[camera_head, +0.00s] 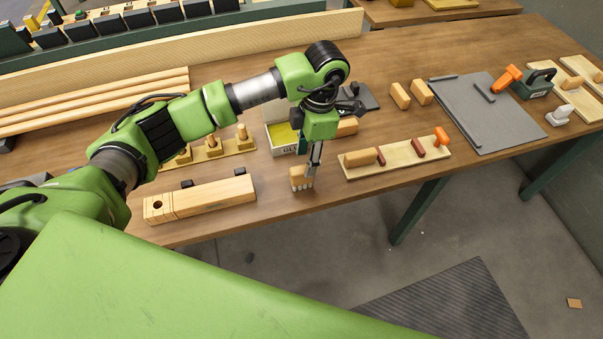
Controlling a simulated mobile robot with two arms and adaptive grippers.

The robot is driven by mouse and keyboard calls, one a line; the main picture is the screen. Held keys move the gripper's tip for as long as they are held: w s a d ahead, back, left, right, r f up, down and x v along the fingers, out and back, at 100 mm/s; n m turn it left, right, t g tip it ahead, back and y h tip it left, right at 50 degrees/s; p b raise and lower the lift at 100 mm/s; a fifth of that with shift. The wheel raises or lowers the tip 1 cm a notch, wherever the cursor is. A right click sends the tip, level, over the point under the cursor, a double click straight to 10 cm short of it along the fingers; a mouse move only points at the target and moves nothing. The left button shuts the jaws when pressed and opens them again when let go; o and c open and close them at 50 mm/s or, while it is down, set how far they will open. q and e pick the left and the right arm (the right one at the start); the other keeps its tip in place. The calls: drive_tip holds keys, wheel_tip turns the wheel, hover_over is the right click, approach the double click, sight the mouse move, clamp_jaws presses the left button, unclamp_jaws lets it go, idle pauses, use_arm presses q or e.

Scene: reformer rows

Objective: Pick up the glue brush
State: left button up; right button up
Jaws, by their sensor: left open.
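A small wooden piece with pale tufts along its lower edge, which looks like the glue brush (298,177), lies near the front edge of the wooden table (270,210). My left gripper (312,168) points down right at it, with its fingers overlapping the right side of the piece in the picture. The gripper is open, and I cannot tell whether a finger touches the piece. Part of the piece is hidden behind the fingers. My right gripper is not in view.
A pale box with lettering and yellow inside (284,139) stands just behind the gripper. A long wooden block (200,199) lies left, a pale board with wooden pieces (400,159) right. A grey mat (478,118) lies farther right. Floor drops away in front.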

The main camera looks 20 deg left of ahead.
sight(302, 169)
use_arm(q)
drive_tip(key=f+p, duration=0.1)
drive_tip(key=f, duration=0.2)
drive_tip(key=a+f+p, duration=0.1)
drive_tip(key=shift+s+f+p, duration=0.25)
drive_tip(key=shift+s+p, duration=0.05)
drive_tip(key=shift+p, duration=0.05)
drive_tip(key=shift+f, duration=0.55)
clamp_jaws()
